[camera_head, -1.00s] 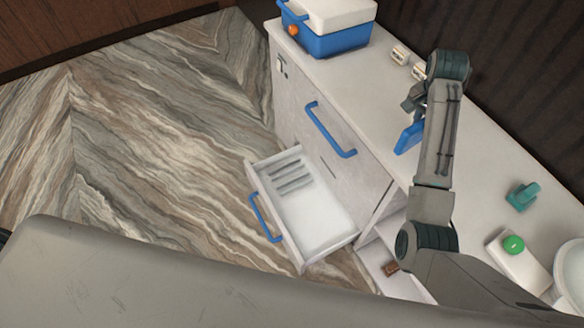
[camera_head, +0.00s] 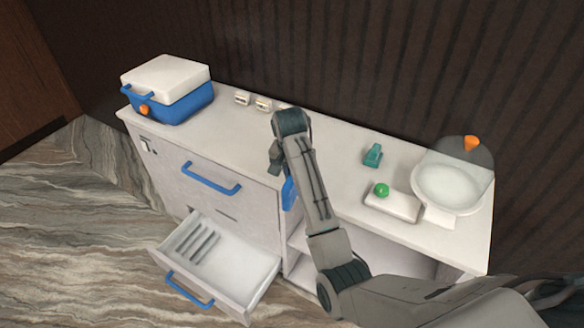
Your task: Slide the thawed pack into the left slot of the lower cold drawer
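The lower cold drawer (camera_head: 243,268) is pulled out at the lower left of the head view. Several grey dividers (camera_head: 196,243) stand in its left part; its right part is bare and white. My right gripper (camera_head: 279,172) is above and to the right of the drawer, by the counter's front edge. It appears shut on a blue pack (camera_head: 289,194), which hangs below it, partly hidden by my arm. The fingertips are not clearly seen. My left gripper is not in view.
The upper drawer with a blue handle (camera_head: 211,181) is closed. On the counter (camera_head: 335,150) stand a blue-and-white cooler box (camera_head: 167,90), small white blocks (camera_head: 263,104), a teal item (camera_head: 373,155), a white box with a green knob (camera_head: 382,190) and a white bowl (camera_head: 450,186).

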